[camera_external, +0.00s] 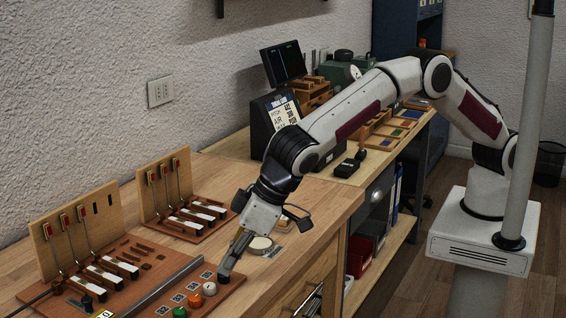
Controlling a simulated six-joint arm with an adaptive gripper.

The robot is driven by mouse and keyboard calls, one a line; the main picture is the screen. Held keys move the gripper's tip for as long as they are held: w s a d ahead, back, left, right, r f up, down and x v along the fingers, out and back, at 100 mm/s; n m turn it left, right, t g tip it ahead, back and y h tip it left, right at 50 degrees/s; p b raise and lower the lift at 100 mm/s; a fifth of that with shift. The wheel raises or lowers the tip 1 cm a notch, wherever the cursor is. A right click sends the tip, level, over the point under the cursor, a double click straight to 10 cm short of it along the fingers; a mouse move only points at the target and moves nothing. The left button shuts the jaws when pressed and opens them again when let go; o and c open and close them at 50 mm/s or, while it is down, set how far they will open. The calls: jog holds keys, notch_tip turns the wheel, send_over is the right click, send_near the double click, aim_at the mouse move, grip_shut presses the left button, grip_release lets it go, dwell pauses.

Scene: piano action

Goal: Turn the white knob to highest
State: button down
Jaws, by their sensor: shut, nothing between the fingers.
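The white knob (209,288) stands at the right end of a short row of knobs on the brown board (238,281). An orange knob (195,300) and a green knob (180,312) stand beside it toward the lower left. My gripper (225,274) is shut and points down, just to the right of and behind the white knob. Nothing shows between its fingers. I cannot tell whether the fingertips touch the board. The white knob's setting is too small to read.
A metal rail (160,287) runs along the board left of the knobs. Two upright wooden panels with piano key mechanisms stand at the left (78,235) and behind (165,186). A round pale disc (260,244) lies near my wrist. Bare tabletop (330,210) lies to the right.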

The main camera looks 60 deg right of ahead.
aim_at(219, 294)
jog(key=shift+f, duration=1.75)
jog(key=shift+w+a, duration=0.35)
jog(key=shift+w, duration=0.2)
dwell(0.6)
jog(key=shift+s+a+f, duration=0.1)
jog(key=shift+s+a, duration=0.05)
jog(key=shift+a, duration=0.05)
dwell(0.6)
jog(key=shift+s+d+f, duration=0.1)
jog(key=shift+s+d, duration=0.05)
jog(key=shift+s, duration=0.25)
jog(key=shift+r, duration=0.2)
notch_tip(219, 294, up, 6)
dwell(1.1)
jog(key=shift+n, duration=0.3)
